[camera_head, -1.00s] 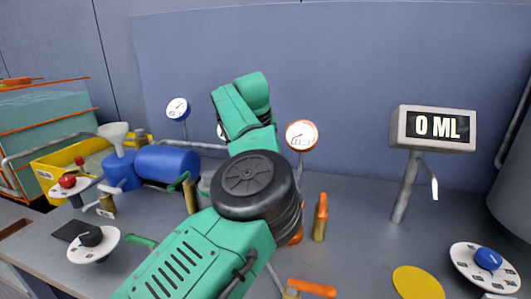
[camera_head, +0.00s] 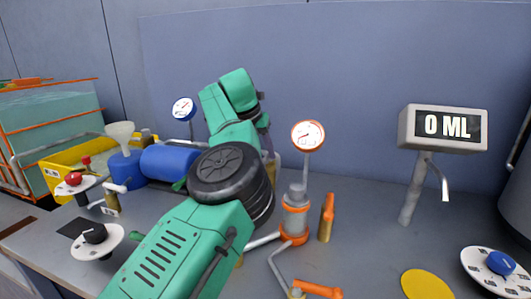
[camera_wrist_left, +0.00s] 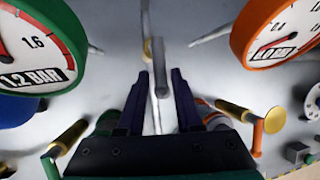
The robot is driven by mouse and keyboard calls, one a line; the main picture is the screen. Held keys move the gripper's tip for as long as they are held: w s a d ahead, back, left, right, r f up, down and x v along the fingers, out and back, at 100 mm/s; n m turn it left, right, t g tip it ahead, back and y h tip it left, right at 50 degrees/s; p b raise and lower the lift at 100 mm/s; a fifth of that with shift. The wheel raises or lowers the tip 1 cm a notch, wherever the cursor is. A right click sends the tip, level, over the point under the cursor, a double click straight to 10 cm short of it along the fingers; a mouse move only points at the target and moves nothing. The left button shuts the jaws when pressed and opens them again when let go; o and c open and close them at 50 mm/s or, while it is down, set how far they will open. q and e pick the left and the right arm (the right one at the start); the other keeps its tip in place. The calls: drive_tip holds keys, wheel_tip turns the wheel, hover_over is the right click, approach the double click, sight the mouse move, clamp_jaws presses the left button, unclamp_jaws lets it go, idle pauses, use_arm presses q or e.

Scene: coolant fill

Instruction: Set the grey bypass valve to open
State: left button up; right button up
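A grey lever (camera_wrist_left: 160,68), which looks like the handle of the grey bypass valve, stands upright in the left wrist view with brass behind it. My left gripper (camera_wrist_left: 161,88) has its two dark fingers on either side of the lever's near end, with gaps visible, so it is open. Whether a finger touches the lever I cannot tell. In the head view my left arm hides the valve and the fingertips. My right gripper is not in view.
An orange-rimmed gauge (camera_head: 308,136), an orange-and-grey fitting (camera_head: 295,217) and an orange-handled valve (camera_head: 327,216) stand right of my arm. A blue-rimmed gauge (camera_head: 183,109) and blue tank (camera_head: 170,160) stand left. The display (camera_head: 443,127) reads 0 ML.

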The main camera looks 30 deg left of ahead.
use_arm(q)
drive_tip(key=shift+o, duration=0.5)
drive_tip(key=shift+s+r, duration=0.1)
drive_tip(key=shift+r, duration=0.15)
drive_tip(key=p+v, duration=0.1)
drive_tip(key=v, duration=1.3)
